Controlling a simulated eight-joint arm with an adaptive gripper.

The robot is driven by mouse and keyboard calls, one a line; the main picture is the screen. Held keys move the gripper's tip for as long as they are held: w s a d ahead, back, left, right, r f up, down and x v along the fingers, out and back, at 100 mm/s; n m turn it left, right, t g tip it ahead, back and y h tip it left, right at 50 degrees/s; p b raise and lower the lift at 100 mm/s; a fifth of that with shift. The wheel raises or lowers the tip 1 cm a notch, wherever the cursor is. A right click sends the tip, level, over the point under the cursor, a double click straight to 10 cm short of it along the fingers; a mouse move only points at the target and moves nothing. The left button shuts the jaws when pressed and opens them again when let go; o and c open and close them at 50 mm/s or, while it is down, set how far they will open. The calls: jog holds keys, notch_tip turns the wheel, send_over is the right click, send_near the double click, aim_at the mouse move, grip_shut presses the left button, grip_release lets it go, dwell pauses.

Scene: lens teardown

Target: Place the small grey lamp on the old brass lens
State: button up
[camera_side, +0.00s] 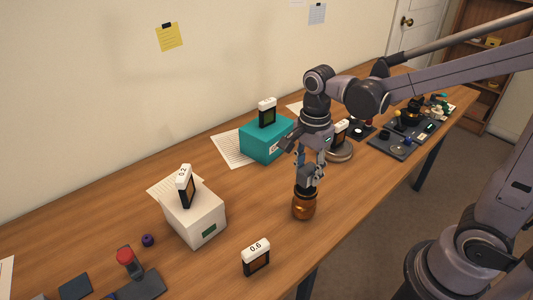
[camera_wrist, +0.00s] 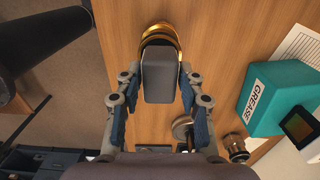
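The old brass lens (camera_side: 304,207) stands upright on the wooden table, copper-gold with a dark upper rim. In the wrist view, its gold rings (camera_wrist: 160,33) show behind the small grey lamp (camera_wrist: 160,80), a rounded grey block. The lamp (camera_side: 304,180) is between the fingers of my gripper (camera_side: 310,172), directly over the lens. In the wrist view, my gripper (camera_wrist: 160,82) has one finger close along each side of the lamp. Whether the fingers press on it is not clear. The lamp's underside is hidden, so I cannot tell whether it touches the lens.
A teal box (camera_side: 266,140), labelled GREASE in the wrist view, stands behind. A white box (camera_side: 194,218) carries a 0.2 tag. A 0.6 tag (camera_side: 256,260) stands in front. A round-based item (camera_side: 339,152) and dark trays (camera_side: 393,145) are to the right. Bare table lies left of the lens.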

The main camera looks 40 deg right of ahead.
jog(key=shift+o, duration=0.2)
notch_tip(320, 180, up, 12)
jog(key=n+t, duration=0.6)
jog(key=n, duration=0.8)
send_near(309, 168)
notch_tip(309, 168, down, 2)
jog(key=d, duration=0.3)
notch_tip(309, 168, down, 2)
jog(key=n+t, duration=0.1)
jog(key=n, duration=0.3)
jog(key=shift+s+f, duration=0.1)
dwell(0.4)
